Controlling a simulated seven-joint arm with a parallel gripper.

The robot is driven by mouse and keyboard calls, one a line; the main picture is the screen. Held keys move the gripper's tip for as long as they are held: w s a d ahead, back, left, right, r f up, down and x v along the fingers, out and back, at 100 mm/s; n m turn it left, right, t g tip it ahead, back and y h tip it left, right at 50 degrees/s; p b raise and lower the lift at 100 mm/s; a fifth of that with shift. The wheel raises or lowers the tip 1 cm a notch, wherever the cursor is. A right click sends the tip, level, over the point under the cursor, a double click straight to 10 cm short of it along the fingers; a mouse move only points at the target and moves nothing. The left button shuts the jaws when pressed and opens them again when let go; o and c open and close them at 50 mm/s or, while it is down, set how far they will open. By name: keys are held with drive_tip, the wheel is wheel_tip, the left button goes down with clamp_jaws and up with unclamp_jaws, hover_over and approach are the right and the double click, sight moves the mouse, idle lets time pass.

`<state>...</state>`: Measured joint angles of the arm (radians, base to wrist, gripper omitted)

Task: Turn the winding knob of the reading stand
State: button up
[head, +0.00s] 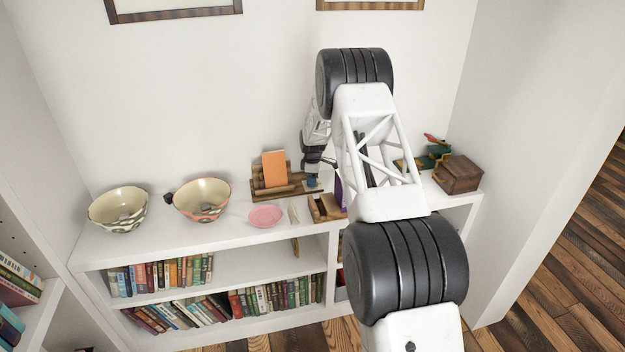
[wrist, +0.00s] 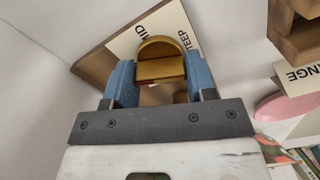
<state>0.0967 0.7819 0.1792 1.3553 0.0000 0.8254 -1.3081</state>
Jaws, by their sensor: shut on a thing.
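The reading stand (head: 290,192) is wooden and stands on top of the white bookcase, with an orange book (head: 274,168) leaning upright on it. In the wrist view its brass-coloured winding knob (wrist: 160,68) sits between the blue finger pads of my gripper (wrist: 161,82). The gripper is shut on the knob. Behind the knob is a cream label (wrist: 128,42) with the words MID and STEEP partly showing; the knob covers part of it. In the head view my gripper (head: 312,181) is at the stand's right end, and the knob cannot be made out there.
Two patterned bowls (head: 118,211) (head: 201,201) and a pink dish (head: 265,216) stand left of and in front of the stand. A small wooden holder (head: 325,208) is close in front of my gripper. A wooden box (head: 458,175) stands at the right. The wall is close behind.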

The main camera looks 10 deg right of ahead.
drive_tip(key=m, duration=1.3)
drive_tip(key=shift+m, duration=0.4)
drive_tip(key=o, duration=0.9)
drive_tip(key=shift+o, duration=0.2)
drive_tip(key=shift+r, duration=3.9)
